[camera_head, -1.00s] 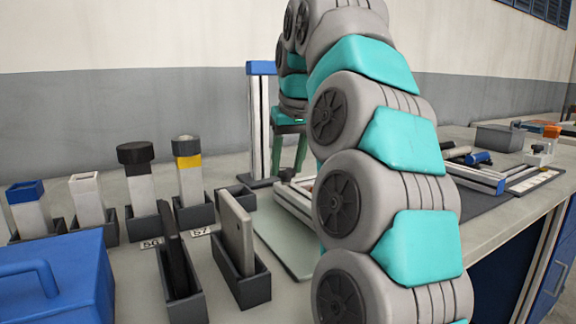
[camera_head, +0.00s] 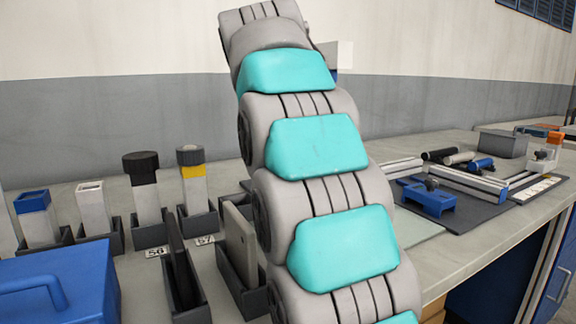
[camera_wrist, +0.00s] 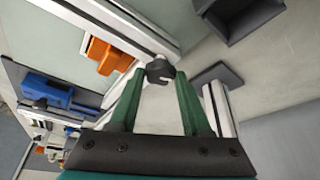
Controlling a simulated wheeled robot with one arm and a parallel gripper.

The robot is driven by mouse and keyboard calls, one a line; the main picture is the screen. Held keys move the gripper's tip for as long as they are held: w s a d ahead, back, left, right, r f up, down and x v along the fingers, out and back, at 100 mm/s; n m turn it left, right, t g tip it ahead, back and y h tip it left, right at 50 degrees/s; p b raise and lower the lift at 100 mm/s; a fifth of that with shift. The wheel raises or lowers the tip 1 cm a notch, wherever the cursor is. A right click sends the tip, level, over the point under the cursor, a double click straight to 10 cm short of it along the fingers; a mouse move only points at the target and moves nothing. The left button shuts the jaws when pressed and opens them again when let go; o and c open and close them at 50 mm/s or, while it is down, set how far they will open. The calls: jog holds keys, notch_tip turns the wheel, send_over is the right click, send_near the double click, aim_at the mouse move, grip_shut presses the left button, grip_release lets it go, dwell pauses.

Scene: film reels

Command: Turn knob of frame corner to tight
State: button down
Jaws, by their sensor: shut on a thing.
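In the wrist view, my gripper (camera_wrist: 160,76) has its two green fingers on either side of a dark, lobed knob (camera_wrist: 160,71) and is shut on it. The knob sits at a corner of a pale metal frame (camera_wrist: 118,22). Which way the knob is turned cannot be told. In the head view my arm hides the gripper and this corner. Part of the frame (camera_head: 462,180) shows to the right of the arm.
An orange block (camera_wrist: 107,56) and a blue clamp (camera_wrist: 47,89) are by the frame; the clamp (camera_head: 429,199) also shows in the head view. A dark open bin (camera_wrist: 240,15) is near the gripper. Holders with upright posts and a blue box (camera_head: 55,285) stand left.

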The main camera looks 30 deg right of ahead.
jog(key=shift+w+m+p, duration=0.1)
jog(key=shift+m+p, duration=0.2)
jog(key=shift+m, duration=0.3)
jog(key=shift+c, duration=1.8)
grip_release()
